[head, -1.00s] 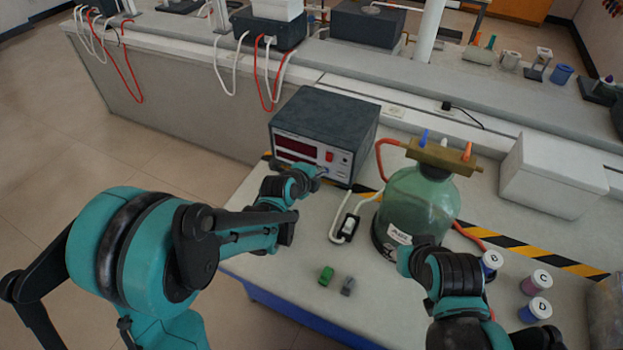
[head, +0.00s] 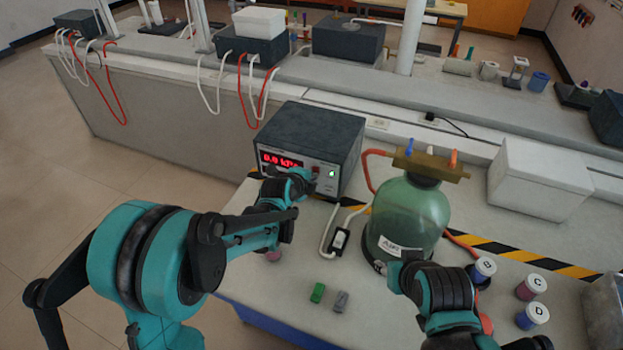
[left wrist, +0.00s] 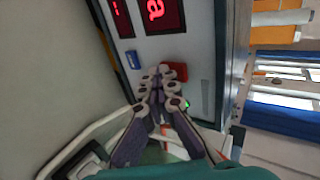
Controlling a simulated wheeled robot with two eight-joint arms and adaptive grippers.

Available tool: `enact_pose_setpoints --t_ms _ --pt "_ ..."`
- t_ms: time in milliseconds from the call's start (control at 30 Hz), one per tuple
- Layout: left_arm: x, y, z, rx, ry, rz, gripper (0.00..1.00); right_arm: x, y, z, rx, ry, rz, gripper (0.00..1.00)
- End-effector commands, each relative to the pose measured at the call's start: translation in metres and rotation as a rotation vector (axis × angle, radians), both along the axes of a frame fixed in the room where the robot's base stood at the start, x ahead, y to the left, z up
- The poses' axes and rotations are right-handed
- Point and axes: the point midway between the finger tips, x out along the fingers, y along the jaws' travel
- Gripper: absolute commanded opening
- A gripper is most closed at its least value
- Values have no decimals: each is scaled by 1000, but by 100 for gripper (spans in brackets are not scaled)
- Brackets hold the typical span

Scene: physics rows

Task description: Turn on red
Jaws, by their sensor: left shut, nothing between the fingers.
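The dark grey instrument box (head: 318,140) stands on the bench, its pale front panel carrying a lit red display (head: 280,160). A red switch (head: 315,170) sits on that panel, right of the display. My left gripper (head: 306,180) is at the panel. In the left wrist view its shut, empty fingers (left wrist: 158,74) are right beside the red switch (left wrist: 176,70), partly covering it. I cannot tell whether they touch. A small green light (left wrist: 186,103) glows beside the fingers. My right arm's end (head: 398,270) is by the green bottle, its fingers not clearly visible.
A green glass bottle (head: 405,215) with a brass top and red hose stands right of the box. A black-and-white inline switch (head: 340,240), green block (head: 318,292), grey block (head: 341,301) and lettered jars (head: 531,287) are on the bench. A white box (head: 540,180) stands right.

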Motion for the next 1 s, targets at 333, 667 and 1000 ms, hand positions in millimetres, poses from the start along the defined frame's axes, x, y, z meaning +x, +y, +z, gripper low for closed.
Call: enact_pose_setpoints --t_ms 333,667,1000 --pt "0 0 9 0 -1 0 0 0 0 7 0 0 0 40" --pt "0 0 17 -1 -2 0 0 0 0 12 0 0 0 40" --pt "-4 -3 18 0 -1 0 0 0 0 12 0 0 0 40"
